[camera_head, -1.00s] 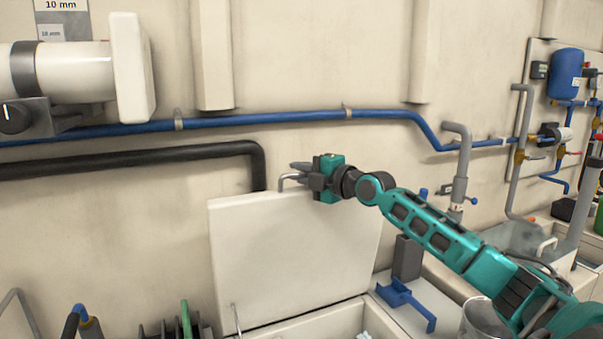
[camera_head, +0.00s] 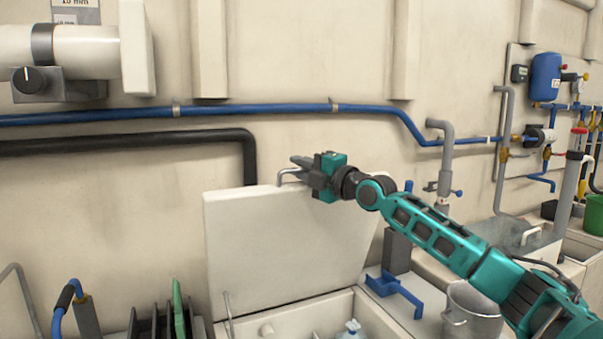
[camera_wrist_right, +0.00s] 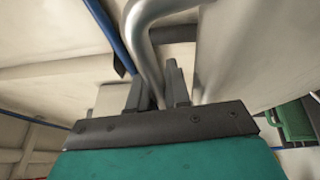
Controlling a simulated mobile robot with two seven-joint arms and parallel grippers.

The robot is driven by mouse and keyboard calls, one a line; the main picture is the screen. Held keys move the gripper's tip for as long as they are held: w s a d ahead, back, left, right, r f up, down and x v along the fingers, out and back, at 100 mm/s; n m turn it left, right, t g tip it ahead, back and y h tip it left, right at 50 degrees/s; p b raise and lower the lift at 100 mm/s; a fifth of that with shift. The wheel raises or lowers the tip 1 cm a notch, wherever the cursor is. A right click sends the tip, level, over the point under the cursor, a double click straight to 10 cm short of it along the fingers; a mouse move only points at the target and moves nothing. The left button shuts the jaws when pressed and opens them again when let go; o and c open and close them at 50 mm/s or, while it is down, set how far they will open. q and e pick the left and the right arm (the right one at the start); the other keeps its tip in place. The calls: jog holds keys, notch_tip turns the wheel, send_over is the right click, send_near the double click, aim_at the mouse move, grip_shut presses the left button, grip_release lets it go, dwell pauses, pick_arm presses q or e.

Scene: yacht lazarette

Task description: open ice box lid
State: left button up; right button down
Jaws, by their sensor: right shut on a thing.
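The white ice box lid (camera_head: 285,245) stands raised and upright, leaning a little back towards the wall. A bent metal handle (camera_head: 287,174) sits at its top edge. My right gripper (camera_head: 302,168) is at that handle, shut on it. In the right wrist view, the grey handle (camera_wrist_right: 145,40) passes between the fingers (camera_wrist_right: 158,88). The open ice box (camera_head: 300,318) shows below the lid, with a pale blue-white item (camera_head: 351,329) inside. My left gripper is not in view.
A black pipe (camera_head: 120,142) and a blue pipe (camera_head: 250,109) run along the wall behind the lid. A blue bracket (camera_head: 393,290) and a metal pot (camera_head: 470,312) are to the right. A rack (camera_head: 165,318) stands at lower left.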

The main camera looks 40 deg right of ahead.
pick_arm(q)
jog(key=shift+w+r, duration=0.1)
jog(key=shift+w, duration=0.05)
pick_arm(e)
jog(key=c, duration=1.4)
grip_release()
jog(key=shift+c, duration=0.2)
jog(key=shift+s+d+f+b, duration=0.25)
jog(key=shift+s+b, duration=0.05)
jog(key=shift+s, duration=0.35)
pick_arm(q)
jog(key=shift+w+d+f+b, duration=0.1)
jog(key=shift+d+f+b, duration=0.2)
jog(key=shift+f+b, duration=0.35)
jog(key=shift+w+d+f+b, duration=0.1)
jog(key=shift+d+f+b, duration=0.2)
jog(key=shift+b, duration=0.55)
pick_arm(e)
jog(key=s, duration=1.1)
jog(key=shift+s+d+f, duration=0.2)
jog(key=shift+d+f, duration=0.15)
jog(key=shift+f, duration=0.05)
